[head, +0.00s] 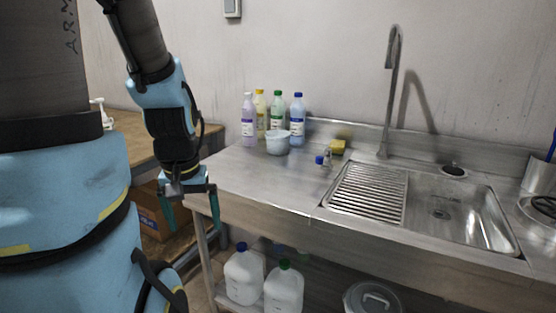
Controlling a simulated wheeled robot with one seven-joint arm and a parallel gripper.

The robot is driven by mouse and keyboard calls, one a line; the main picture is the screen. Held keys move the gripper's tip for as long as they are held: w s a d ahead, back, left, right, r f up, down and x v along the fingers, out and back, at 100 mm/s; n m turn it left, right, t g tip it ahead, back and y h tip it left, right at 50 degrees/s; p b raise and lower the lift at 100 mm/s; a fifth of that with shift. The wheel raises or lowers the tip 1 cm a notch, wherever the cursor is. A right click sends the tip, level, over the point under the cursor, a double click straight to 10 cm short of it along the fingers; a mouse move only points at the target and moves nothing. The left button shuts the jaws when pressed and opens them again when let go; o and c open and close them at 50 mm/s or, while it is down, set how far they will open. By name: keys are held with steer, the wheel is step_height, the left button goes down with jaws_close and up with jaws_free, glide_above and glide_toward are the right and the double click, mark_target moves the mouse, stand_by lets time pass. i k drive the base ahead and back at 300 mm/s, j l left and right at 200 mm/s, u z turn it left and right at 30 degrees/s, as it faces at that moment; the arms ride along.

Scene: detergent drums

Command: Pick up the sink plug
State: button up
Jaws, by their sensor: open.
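A small dark round piece (453,168) sits on the steel rim behind the sink basin, right of the tap; it looks like the sink plug, but it is too small to be sure. The sink basin (475,222) has a drain (439,214) in its floor. My gripper (193,222) hangs at the left front corner of the steel counter (235,175), fingers pointing down, apart and empty. It is far to the left of the dark piece.
A ribbed drainboard (368,193) lies left of the basin, below the tall tap (391,90). Several bottles (277,112), a pale tub (277,143), a yellow sponge (338,146) and a steel holder (541,176) stand around. White jugs (243,277) are below. The counter's left front is clear.

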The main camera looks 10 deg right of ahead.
mark_target(453, 169)
steer(key=l, duration=0.75)
steer(key=k+l+u, duration=0.1)
steer(key=l, duration=0.65)
steer(key=k+l, duration=0.1)
steer(key=l, duration=0.7)
